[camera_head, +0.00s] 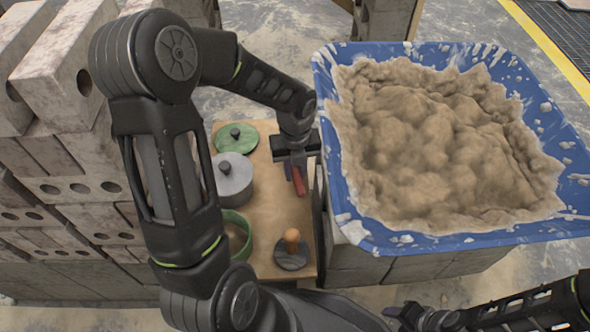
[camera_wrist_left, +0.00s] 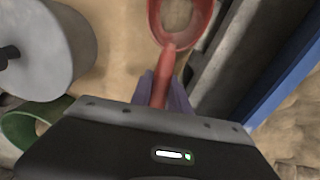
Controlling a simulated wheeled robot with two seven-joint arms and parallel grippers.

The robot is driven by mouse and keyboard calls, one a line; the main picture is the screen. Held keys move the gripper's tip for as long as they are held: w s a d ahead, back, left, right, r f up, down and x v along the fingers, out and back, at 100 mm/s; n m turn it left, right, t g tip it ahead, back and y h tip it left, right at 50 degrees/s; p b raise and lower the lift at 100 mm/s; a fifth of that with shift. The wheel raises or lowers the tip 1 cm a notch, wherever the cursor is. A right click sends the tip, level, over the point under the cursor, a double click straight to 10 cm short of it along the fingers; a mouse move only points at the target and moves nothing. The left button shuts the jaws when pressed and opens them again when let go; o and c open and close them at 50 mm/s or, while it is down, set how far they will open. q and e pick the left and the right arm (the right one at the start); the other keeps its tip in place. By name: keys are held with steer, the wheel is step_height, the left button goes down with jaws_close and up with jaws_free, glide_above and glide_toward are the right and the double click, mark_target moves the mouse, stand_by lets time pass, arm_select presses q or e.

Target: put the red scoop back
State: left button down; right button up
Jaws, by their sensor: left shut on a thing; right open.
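The red scoop (camera_head: 298,181) is in my left gripper (camera_head: 297,172), over the right side of the wooden board in the head view. In the left wrist view the scoop (camera_wrist_left: 182,22) points away from the gripper (camera_wrist_left: 166,92), with its red handle between the jaws. The jaws are shut on that handle. I cannot tell whether the scoop touches the board. My right gripper (camera_head: 410,313) is open near the bottom edge of the head view, below the tub, and appears empty.
The wooden board (camera_head: 270,205) also bears a green lid (camera_head: 228,143), a grey lidded pot (camera_head: 234,183), a green container (camera_head: 237,240) and a tool with an orange knob (camera_head: 291,248). A blue tub (camera_head: 350,228) of mortar stands right. Stacked blocks (camera_head: 70,80) stand left.

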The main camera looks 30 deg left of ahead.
arm_select(q)
steer(key=shift+f+b, duration=0.7)
steer(key=shift+f, duration=0.1)
steer(key=shift+f, duration=0.35)
steer(key=c, duration=1.2)
jaws_free()
steer(key=shift+o, duration=0.2)
step_height(320, 180, up, 7)
steer(key=p, duration=0.3)
steer(key=shift+r, duration=0.35)
